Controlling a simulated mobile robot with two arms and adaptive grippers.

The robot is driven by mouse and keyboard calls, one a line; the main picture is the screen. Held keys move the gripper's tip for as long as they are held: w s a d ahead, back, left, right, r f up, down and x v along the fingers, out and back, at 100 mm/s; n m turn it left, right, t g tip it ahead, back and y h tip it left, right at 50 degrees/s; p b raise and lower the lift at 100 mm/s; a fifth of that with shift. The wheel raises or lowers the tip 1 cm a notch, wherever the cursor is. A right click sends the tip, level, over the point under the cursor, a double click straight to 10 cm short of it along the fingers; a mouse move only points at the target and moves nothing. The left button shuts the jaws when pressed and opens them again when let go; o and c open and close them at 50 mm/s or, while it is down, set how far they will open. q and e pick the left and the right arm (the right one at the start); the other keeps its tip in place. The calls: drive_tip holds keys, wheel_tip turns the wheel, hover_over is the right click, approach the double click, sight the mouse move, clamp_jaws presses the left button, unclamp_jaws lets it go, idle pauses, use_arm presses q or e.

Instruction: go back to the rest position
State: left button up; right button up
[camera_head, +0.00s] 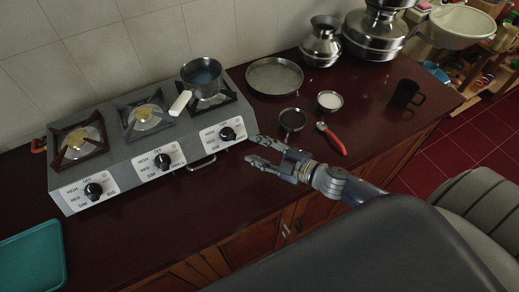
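My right gripper (255,149) reaches in from the lower right. It is above the counter's front part, just right of the stove's right knob. Its two fingers are spread apart with nothing between them. My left gripper is not in view. A dark grey part of my own body covers the bottom right and hides some of the floor and cabinet.
A grey stove (190,142) with several burners carries a saucepan (203,75) at its right burner. A red-handled tool (332,138), small bowls (292,119), a round tray (274,76) and a black mug (406,93) stand on the dark red counter (200,222). A teal tray (32,258) lies left.

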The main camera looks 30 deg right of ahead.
idle(0.4)
drive_tip(key=s+a+f+m+g+h, duration=0.1)
drive_tip(key=s+m+g+h, duration=0.5)
drive_tip(key=s, duration=0.5)
drive_tip(key=s+a+f+m+g+h, duration=0.15)
drive_tip(key=s+m+g, duration=0.25)
drive_tip(key=s+m, duration=0.55)
wheel_tip(320, 180, down, 30)
drive_tip(key=s+n+g+b, duration=0.1)
drive_tip(key=s+n+b, duration=0.1)
drive_tip(key=s+b, duration=0.15)
drive_tip(key=s+d+f+b, duration=0.2)
drive_tip(key=s+f, duration=0.6)
drive_tip(key=f, duration=0.2)
drive_tip(key=s+d+f+g+b, duration=0.1)
drive_tip(key=s+d+f+b, duration=0.1)
drive_tip(key=s+f, duration=0.6)
wheel_tip(320, 180, down, 2)
drive_tip(key=shift+f+g, duration=0.1)
drive_tip(key=shift+g, duration=0.2)
